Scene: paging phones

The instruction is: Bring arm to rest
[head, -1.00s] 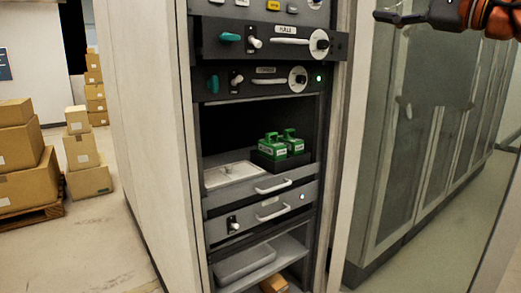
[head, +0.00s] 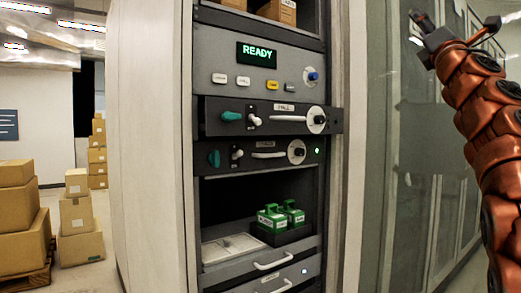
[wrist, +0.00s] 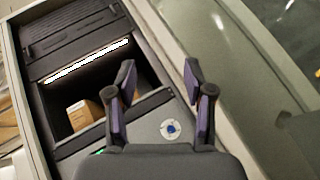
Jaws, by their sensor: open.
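My orange arm (head: 485,130) is raised at the right of the head view. My gripper (head: 452,28) is at its upper end, to the right of the rack and apart from it. In the wrist view, my gripper (wrist: 158,76) has its two dark fingers spread with nothing between them. Below them are the rack's top and the control panel with a blue knob (wrist: 171,129).
Glass-fronted cabinets (head: 400,220) stand behind my arm. Cardboard boxes (head: 25,225) are stacked at left, with bare floor beside them.

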